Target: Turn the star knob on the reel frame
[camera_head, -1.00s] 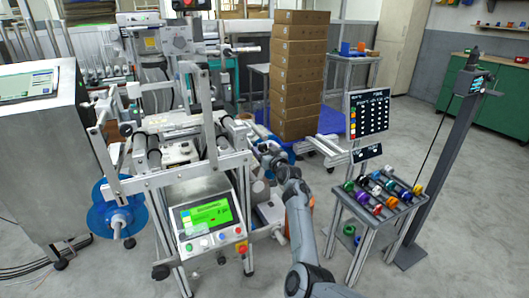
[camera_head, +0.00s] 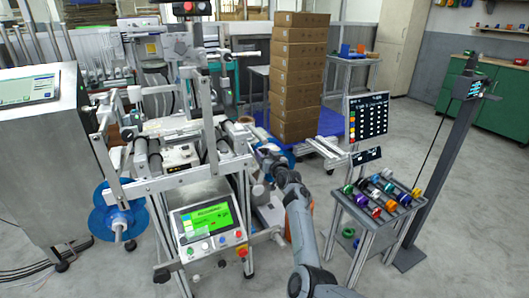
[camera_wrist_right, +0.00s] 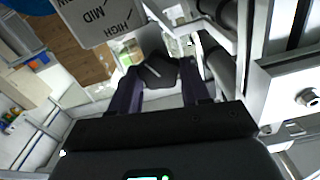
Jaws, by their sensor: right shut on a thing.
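The reel frame (camera_head: 200,181) is a metal stand with rollers in the middle of the head view. My right arm reaches up to its right side. My right gripper (camera_wrist_right: 160,78) shows in the right wrist view, with its two dark fingers shut on the dark star knob (camera_wrist_right: 158,70), which has a pale line on its face. A grey plate (camera_wrist_right: 97,20) with the words MID and HIGH is just beyond it. In the head view the knob is hidden by my wrist or too small to make out. My left gripper is not in view.
A control box (camera_head: 208,221) with a green screen and buttons is on the front of the frame. A blue reel (camera_head: 105,222) is at its left. A small rack (camera_head: 362,216) of coloured spools and a grey post (camera_head: 432,175) stand to the right. Stacked cartons (camera_head: 298,75) are behind.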

